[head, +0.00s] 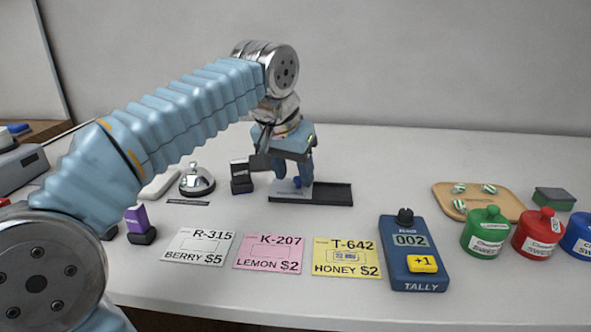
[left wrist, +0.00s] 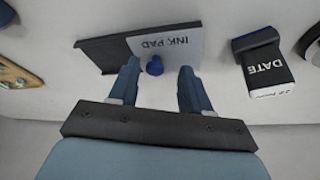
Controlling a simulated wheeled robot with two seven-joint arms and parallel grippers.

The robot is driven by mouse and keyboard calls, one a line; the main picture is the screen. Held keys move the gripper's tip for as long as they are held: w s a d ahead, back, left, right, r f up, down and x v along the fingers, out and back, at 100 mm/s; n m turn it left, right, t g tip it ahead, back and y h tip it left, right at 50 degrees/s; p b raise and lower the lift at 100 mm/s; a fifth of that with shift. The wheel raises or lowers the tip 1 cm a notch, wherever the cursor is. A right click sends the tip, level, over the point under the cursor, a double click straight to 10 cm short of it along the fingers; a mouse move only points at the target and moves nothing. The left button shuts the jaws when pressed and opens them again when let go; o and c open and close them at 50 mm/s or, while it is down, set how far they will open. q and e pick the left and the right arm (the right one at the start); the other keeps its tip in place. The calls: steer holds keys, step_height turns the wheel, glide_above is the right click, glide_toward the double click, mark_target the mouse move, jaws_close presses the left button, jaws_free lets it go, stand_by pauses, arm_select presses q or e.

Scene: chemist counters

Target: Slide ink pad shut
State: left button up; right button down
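The ink pad (head: 330,194) is a dark, flat tray near the middle of the counter in the head view. Its grey lid (left wrist: 177,42), marked INK PAD, covers one part; the dark part of the tray (left wrist: 100,52) beside it is uncovered. A blue knob (left wrist: 155,66) stands on the lid; it shows in the head view (head: 297,182) too. My left gripper (head: 296,180) points down over the lid end. In the left wrist view its fingers (left wrist: 159,68) are apart, one on each side of the knob, with gaps. My right gripper is out of view.
A black date stamp (head: 240,177) and a service bell (head: 197,181) stand left of the pad. Price cards (head: 270,253) and a blue tally counter (head: 413,262) lie in front. A wooden tray (head: 450,190) and colored jars (head: 487,231) are at right.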

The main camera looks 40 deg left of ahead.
arm_select(q)
steer(key=p+v, duration=0.1)
steer(key=v, duration=1.2)
steer(key=shift+s+r+p, duration=0.15)
steer(key=shift+r+p, duration=0.25)
